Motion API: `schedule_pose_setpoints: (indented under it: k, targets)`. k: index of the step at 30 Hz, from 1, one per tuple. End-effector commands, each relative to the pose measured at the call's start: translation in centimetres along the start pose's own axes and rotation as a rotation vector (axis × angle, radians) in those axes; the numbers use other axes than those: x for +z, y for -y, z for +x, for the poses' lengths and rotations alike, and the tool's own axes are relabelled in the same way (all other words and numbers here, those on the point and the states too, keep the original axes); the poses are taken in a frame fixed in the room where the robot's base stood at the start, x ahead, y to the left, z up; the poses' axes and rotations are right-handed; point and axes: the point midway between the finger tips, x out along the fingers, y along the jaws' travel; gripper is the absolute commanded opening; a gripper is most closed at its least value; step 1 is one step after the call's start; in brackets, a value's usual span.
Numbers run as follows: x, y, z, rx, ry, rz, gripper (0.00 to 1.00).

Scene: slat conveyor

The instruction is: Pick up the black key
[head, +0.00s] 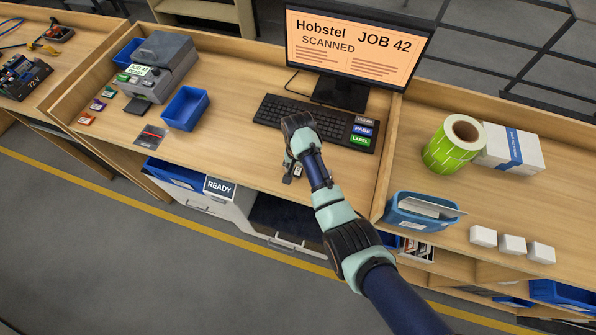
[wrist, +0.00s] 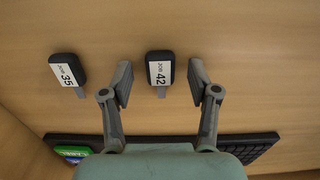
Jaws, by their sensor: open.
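In the wrist view, two black key-like tags with white labels and narrow grey ends lie on the wood. The black key marked JOB 42 (wrist: 160,64) lies between the fingers of my gripper (wrist: 160,82), with a gap on each side. The other black key, marked JOB 35 (wrist: 67,68), lies left of the left finger. My gripper is open and holds nothing. In the head view, my gripper (head: 291,175) is low over the desk's front edge, in front of the keyboard. My arm and gripper mostly hide the keys there.
The keyboard (head: 285,116) with coloured CLEAR, PAGE and LABEL keys lies behind my gripper. The monitor (head: 354,45) reads SCANNED, JOB 42. A blue bin (head: 185,108) stands left, a blue tub (head: 410,212) right.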

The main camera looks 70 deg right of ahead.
Motion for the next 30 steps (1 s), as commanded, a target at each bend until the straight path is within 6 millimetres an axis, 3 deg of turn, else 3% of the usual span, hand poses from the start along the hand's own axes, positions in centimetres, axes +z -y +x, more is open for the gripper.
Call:
schedule_pose_setpoints:
  k: [2, 9, 12, 23, 26, 30]
  targets:
    - [0.0, 0.0, 0.0, 0.0, 0.0, 0.0, 0.59]
    - [0.0, 0.0, 0.0, 0.0, 0.0, 0.0, 0.19]
    - [0.0, 0.0, 0.0, 0.0, 0.0, 0.0, 0.07]
    - [-0.1, 0.1, -0.8, -0.002, -0.002, 0.0, 0.07]
    - [-0.1, 0.1, -2.3, -0.002, -0.003, 0.0, 0.07]
    - [-0.1, 0.1, -5.9, -0.004, -0.005, 0.0, 0.07]
